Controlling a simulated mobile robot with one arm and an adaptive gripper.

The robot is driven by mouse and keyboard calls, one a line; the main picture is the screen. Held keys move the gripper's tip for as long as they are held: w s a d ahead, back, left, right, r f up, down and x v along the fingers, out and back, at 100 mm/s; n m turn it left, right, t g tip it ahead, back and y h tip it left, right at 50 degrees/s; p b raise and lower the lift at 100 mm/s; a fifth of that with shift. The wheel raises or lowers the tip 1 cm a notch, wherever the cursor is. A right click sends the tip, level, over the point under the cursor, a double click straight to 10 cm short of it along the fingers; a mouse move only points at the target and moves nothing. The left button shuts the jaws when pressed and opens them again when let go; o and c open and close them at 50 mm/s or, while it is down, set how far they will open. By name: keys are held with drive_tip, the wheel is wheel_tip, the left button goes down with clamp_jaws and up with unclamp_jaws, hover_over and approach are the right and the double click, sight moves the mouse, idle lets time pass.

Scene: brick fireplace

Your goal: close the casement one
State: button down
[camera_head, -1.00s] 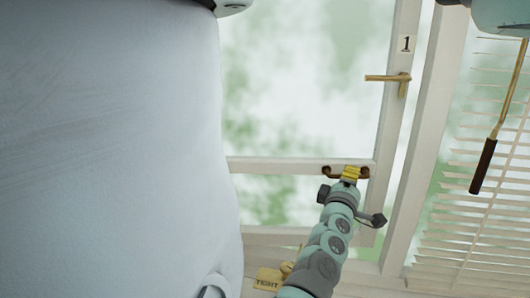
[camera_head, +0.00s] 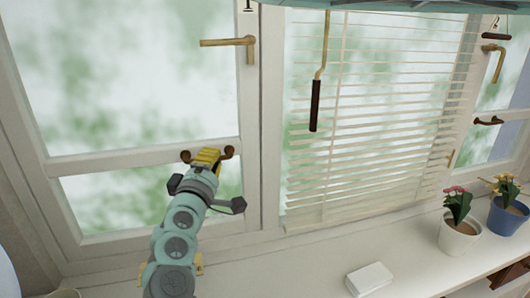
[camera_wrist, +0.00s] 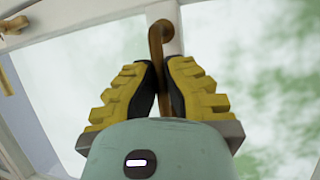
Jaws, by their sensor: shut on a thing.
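Casement one (camera_head: 130,155) is the white-framed window leaf at the left of the head view, with a "1" label (camera_head: 248,5) cut by the top edge. Its brass lever handle (camera_head: 228,42) lies horizontal, pointing left. A brown pull (camera_head: 228,152) is on its crossbar. My gripper (camera_head: 207,157) is shut on this pull. In the wrist view the yellow fingers (camera_wrist: 161,95) close around the pull (camera_wrist: 162,35), hiding part of it. The leaf looks in or near its frame; I cannot tell if a small gap remains.
A slatted blind (camera_head: 390,140) with a hanging crank rod (camera_head: 315,105) covers the middle pane. On the sill stand a white flowerpot (camera_head: 460,238), a blue flowerpot (camera_head: 507,217) and a white box (camera_head: 369,278). Another casement's brown pull (camera_head: 488,121) is at the far right.

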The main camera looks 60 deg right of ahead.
drive_tip(key=shift+w+a+r, duration=0.1)
drive_tip(key=shift+r, duration=0.1)
drive_tip(key=c, duration=1.3)
unclamp_jaws()
drive_tip(key=shift+a, duration=0.15)
drive_tip(key=shift+o, duration=1.4)
drive_tip(key=shift+f, duration=0.1)
drive_tip(key=v, duration=1.2)
